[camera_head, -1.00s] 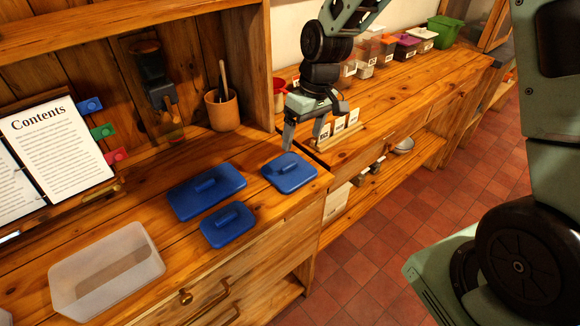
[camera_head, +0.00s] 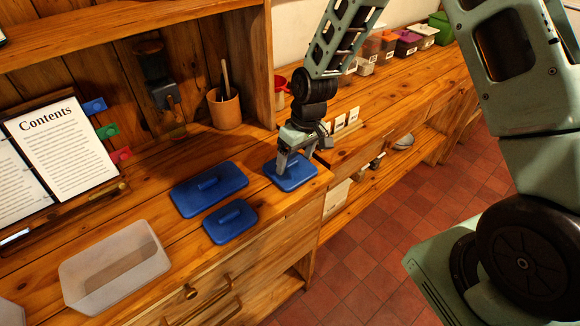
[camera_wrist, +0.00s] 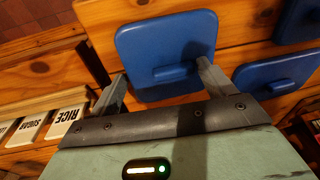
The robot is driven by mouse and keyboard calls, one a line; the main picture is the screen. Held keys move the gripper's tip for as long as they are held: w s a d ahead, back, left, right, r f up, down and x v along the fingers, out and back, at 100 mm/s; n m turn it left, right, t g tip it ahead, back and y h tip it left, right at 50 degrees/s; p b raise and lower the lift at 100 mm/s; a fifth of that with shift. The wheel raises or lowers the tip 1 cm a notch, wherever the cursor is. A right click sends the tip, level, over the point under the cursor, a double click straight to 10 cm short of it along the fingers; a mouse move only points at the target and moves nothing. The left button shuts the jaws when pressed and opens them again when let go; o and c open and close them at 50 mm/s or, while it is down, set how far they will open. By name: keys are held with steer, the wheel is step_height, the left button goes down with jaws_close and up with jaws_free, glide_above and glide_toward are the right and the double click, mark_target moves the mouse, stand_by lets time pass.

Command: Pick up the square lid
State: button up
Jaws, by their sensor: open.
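Three blue lids with raised handles lie on the pine counter. The square lid (camera_head: 298,178) is the right-most in the head view, near the counter's right end. It also shows in the wrist view (camera_wrist: 150,42), with its bar handle (camera_wrist: 174,72) just beyond the fingertips. My gripper (camera_head: 294,168) is over the square lid, pointing down, fingers apart and empty. In the wrist view the fingers (camera_wrist: 161,72) stand on either side of the handle's line. I cannot tell whether they touch the lid. The gripper hides part of the lid in the head view.
A large rectangular blue lid (camera_head: 180,200) and a smaller one (camera_head: 220,232) lie left of the square lid. A clear container (camera_head: 70,272) stands at the front left. A utensil pot (camera_head: 223,112) stands behind. Label cards (camera_head: 340,123) stand on the adjoining counter.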

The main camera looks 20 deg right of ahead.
steer(key=c, duration=0.6)
steer(key=shift+r, duration=0.1)
